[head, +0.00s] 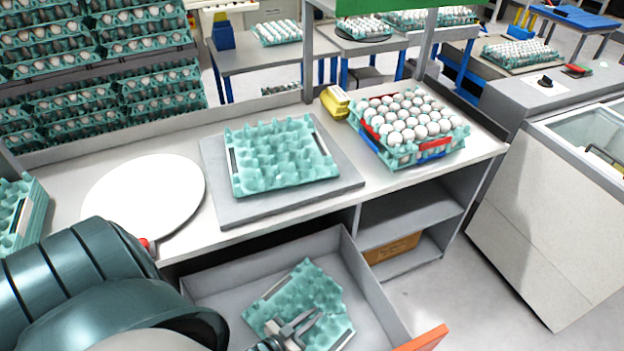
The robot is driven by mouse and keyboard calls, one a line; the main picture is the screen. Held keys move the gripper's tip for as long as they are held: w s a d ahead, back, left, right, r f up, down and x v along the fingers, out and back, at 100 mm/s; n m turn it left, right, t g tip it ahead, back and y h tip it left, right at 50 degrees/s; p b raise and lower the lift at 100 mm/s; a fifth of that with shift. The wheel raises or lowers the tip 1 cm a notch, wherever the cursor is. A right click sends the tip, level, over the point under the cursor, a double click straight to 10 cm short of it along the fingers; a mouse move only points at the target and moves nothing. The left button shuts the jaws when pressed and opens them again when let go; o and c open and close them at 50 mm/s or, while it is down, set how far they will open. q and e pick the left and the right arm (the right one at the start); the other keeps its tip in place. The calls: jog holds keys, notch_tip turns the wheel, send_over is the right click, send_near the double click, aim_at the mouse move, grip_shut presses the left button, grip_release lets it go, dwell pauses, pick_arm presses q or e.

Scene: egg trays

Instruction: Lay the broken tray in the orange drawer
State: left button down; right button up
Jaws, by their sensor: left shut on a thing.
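The broken tray (313,284), a teal egg tray with a ragged edge, is inside the open drawer (368,280). The drawer has grey walls, and an orange front (425,339) shows at the bottom. My left gripper (303,326) is over the near part of the broken tray and shut on it. The tray lies slightly turned within the drawer walls; I cannot tell whether it rests on the drawer floor. My left arm covers the lower left, hiding part of the drawer. My right gripper is not in view.
On the counter above the drawer, an empty teal tray (280,160) sits on a grey board (225,205). A stack of egg-filled trays (440,132), a yellow carton (335,102) and a white round plate (145,195) stand beside it. Open shelves (410,215) lie right of the drawer.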

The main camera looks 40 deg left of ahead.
aim_at(310, 318)
pick_arm(q)
jog(key=c, duration=1.8)
grip_release()
jog(key=shift+o, duration=0.2)
jog(key=shift+p+v, duration=0.4)
jog(key=shift+v, duration=0.4)
jog(key=p+v, duration=0.1)
jog(key=v, duration=0.3)
jog(key=shift+s+r, duration=0.2)
jog(key=shift+s, duration=0.1)
jog(key=shift+s+a+r+p, duration=0.1)
jog(key=shift+s+p, duration=0.3)
jog(key=shift+s, duration=0.25)
